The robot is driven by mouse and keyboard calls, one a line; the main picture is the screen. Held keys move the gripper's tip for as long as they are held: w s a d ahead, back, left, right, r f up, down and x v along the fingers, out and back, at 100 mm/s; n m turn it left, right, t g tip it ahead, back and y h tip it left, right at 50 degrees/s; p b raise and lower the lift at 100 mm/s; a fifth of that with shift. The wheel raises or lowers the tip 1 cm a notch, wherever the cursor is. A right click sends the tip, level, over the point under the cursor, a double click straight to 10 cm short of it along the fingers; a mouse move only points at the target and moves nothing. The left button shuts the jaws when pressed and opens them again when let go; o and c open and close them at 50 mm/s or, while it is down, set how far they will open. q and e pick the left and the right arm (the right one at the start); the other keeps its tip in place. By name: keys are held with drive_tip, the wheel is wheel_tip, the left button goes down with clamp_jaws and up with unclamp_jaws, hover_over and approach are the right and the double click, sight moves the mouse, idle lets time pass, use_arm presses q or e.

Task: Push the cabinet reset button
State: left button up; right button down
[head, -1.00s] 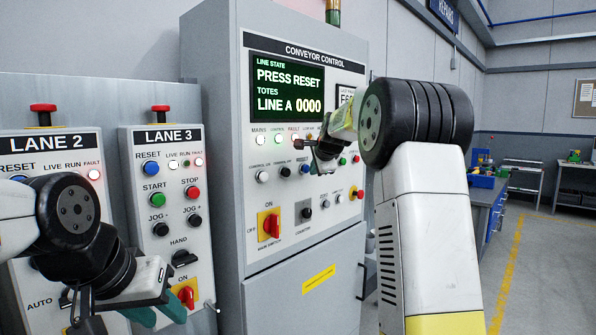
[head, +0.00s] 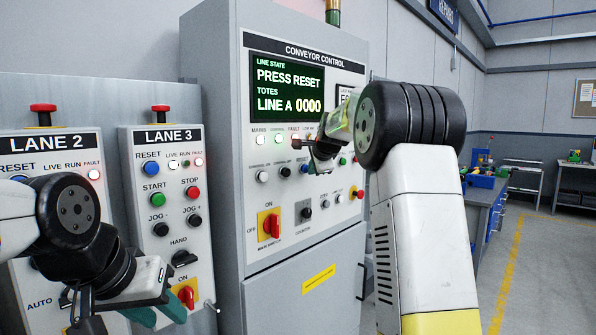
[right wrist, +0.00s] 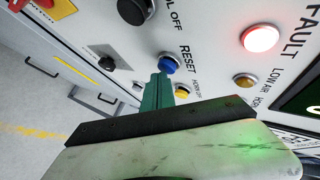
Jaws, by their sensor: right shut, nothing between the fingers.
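The conveyor control cabinet (head: 225,230) stands in the middle of the head view, its screen (head: 287,88) reading "PRESS RESET". Its blue reset button (head: 303,169) is small in the head view, and shows clearly beside the RESET label in the right wrist view (right wrist: 169,62). My right gripper (head: 311,164) is shut and empty in front of the panel. In the right wrist view its teal fingertips (right wrist: 158,80) are right beside the blue button; I cannot tell whether they touch. My left gripper (head: 155,312) is open and empty, low in front of the lane panels.
The Lane 3 panel (head: 150,136) has its own blue reset button (head: 151,168); the Lane 2 panel (head: 50,143) stands left of it. Near my right fingertips are a black knob (right wrist: 134,8) and a yellow button (right wrist: 182,91). A red fault lamp (right wrist: 261,38) is lit.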

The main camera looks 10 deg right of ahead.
drive_tip(key=shift+w+a, duration=0.3)
drive_tip(key=shift+w, duration=0.05)
idle(0.5)
drive_tip(key=shift+s, duration=0.1)
drive_tip(key=shift+s+d, duration=0.7)
drive_tip(key=shift+s, duration=0.15)
drive_tip(key=shift+d, duration=0.1)
drive_tip(key=shift+s+d, duration=0.75)
drive_tip(key=shift+s, duration=0.25)
drive_tip(key=shift+s+d, duration=0.75)
drive_tip(key=shift+s, duration=0.25)
